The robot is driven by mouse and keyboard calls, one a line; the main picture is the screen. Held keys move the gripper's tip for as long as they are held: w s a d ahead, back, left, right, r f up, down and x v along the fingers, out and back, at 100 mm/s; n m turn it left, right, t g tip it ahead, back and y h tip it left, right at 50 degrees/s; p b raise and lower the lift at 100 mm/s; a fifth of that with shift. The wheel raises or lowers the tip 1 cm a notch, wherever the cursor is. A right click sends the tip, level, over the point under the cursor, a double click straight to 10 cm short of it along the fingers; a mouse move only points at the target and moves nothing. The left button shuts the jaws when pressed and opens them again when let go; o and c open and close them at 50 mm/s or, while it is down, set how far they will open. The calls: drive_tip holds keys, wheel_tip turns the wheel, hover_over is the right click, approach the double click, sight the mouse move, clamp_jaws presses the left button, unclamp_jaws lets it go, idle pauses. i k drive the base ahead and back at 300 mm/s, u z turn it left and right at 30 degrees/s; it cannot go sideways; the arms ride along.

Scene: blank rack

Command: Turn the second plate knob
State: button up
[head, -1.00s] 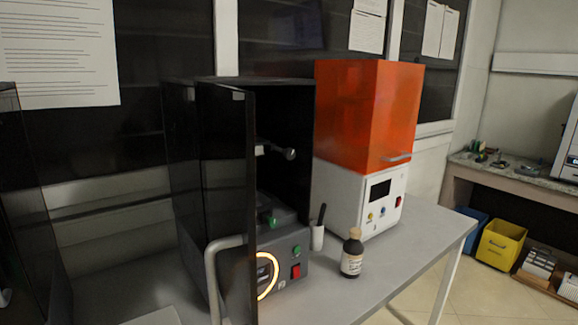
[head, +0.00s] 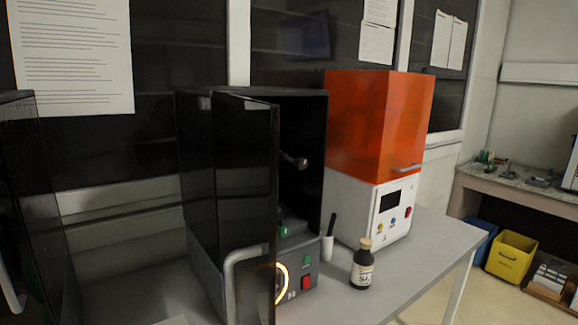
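A black box-shaped machine (head: 306,110) stands on the grey table with its dark see-through door (head: 246,170) swung open toward me. Inside, a small metal knob (head: 300,163) sticks out on a short arm. Lower inside is a green part (head: 283,231), partly hidden by the door; I cannot tell which of these is the second plate knob. My gripper is not in view.
A brown bottle (head: 362,268) and a white holder with a black handle (head: 327,243) stand right of the machine. An orange-topped white machine (head: 372,130) stands behind. Another dark cabinet (head: 30,200) is at left. The table's (head: 430,245) right end is clear.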

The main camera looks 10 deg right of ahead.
sight(301, 164)
drive_tip(key=u, duration=2.65)
drive_tip(key=k, duration=1.1)
drive_tip(key=z, duration=2.35)
drive_tip(key=i, duration=1)
